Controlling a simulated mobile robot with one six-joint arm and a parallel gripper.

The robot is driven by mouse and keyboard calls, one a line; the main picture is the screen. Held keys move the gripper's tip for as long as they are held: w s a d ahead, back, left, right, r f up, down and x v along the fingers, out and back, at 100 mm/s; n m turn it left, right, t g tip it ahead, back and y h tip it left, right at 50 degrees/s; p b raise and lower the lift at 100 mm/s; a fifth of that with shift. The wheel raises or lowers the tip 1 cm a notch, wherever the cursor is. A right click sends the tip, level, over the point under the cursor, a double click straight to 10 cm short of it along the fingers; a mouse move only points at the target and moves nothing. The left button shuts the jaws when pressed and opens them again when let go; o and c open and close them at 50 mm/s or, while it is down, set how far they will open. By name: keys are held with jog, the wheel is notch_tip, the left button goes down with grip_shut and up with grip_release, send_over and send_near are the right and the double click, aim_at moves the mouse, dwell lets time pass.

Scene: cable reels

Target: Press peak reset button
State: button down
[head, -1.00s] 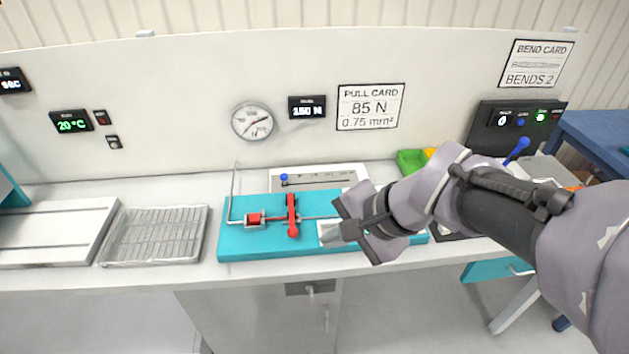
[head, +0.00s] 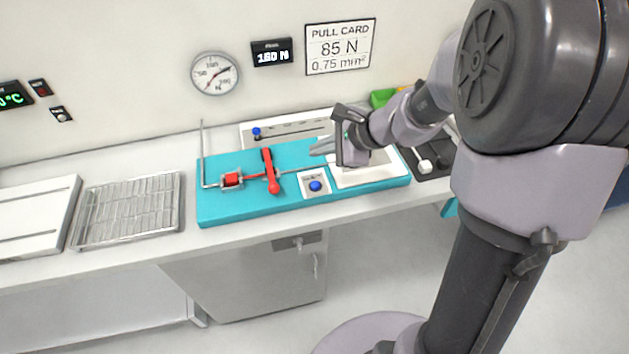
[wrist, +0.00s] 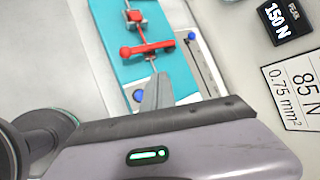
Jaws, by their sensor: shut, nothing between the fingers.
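A blue round button (head: 315,186) sits on a small white labelled plate (head: 306,194) at the front of the teal base (head: 240,208). My gripper (head: 318,149) is shut and empty, above and behind the button, with its fingertips pointing left. The button stands clear of the gripper in the head view. In the wrist view a blue button (wrist: 138,96) shows just left of the shut fingertips (wrist: 158,78). The peak display (head: 272,52) on the wall reads 150 N and also shows in the wrist view (wrist: 285,22).
A red lever (head: 269,170) and a red clamp (head: 232,179) stand on the teal base left of my gripper. A slotted plate with a blue knob (head: 257,132) lies behind. A wire rack (head: 130,210) is at left. A dial gauge (head: 215,73) and a pull card (head: 340,47) hang on the wall.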

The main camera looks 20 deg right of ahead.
jog(key=b, duration=0.6)
send_over(319, 185)
notch_tip(319, 185, down, 8)
jog(key=shift+r, duration=0.1)
jog(key=shift+f+b, duration=0.45)
jog(key=shift+b, duration=0.15)
jog(key=shift+s+f, duration=0.1)
dwell(0.9)
jog(key=shift+f+b, duration=0.35)
jog(key=shift+b, duration=0.2)
jog(key=shift+f+b, duration=0.4)
jog(key=shift+b, duration=0.1)
dwell(0.4)
jog(key=shift+r, duration=0.1)
jog(key=shift+r+p, duration=0.65)
jog(key=shift+r, duration=0.15)
